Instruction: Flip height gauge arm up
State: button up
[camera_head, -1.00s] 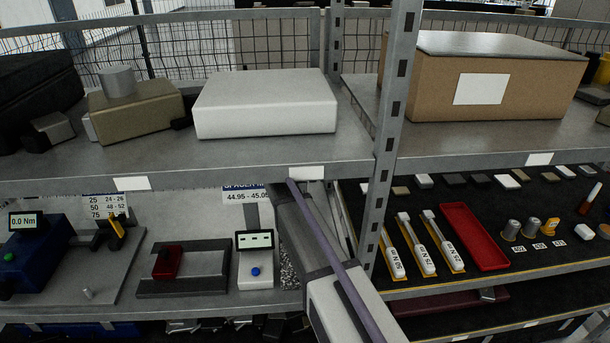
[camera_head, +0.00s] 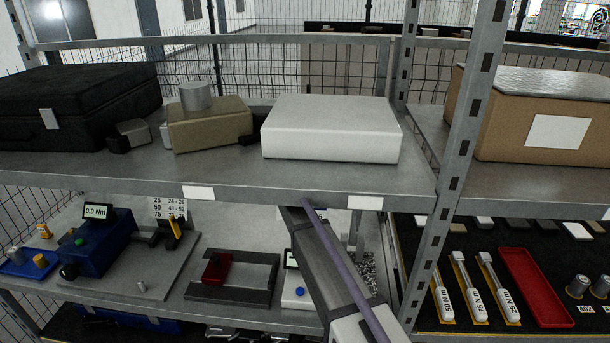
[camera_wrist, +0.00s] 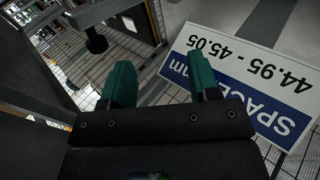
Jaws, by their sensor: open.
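The height gauge's white base (camera_head: 295,298), with a blue button, stands on the middle shelf in the head view. My arm crosses in front and hides most of it, including its arm. In the wrist view my gripper (camera_wrist: 160,82) has two teal fingers spread apart with nothing between them. A dark round knob-like part under a grey block (camera_wrist: 95,38) shows beyond the left finger; I cannot tell whether it belongs to the gauge. The head view does not show my gripper's fingers.
A spacer sign (camera_wrist: 245,85) reading 44.95 - 45.05 appears upside down close beside the right finger. The upper shelf (camera_head: 230,180) overhangs the work area. A grey fixture with a red block (camera_head: 216,268) and a blue torque tester (camera_head: 98,245) stand left. An upright post (camera_head: 455,170) stands right.

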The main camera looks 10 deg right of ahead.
jog(key=s+d+f+y+b, duration=0.1)
jog(key=s+f+y+b, duration=0.2)
jog(key=s, duration=0.8)
jog(key=s+d+f+n+y+b, duration=0.1)
jog(key=s+f+y+b, duration=0.1)
jog(key=s+f+b, duration=0.2)
jog(key=s+d+f+n+y+b, duration=0.1)
jog(key=s+f+y+b, duration=0.2)
jog(key=s+f, duration=0.6)
jog(key=s+b, duration=0.1)
jog(key=s, duration=0.8)
jog(key=shift+s+d+y+b, duration=0.25)
jog(key=shift+d+y+b, duration=0.05)
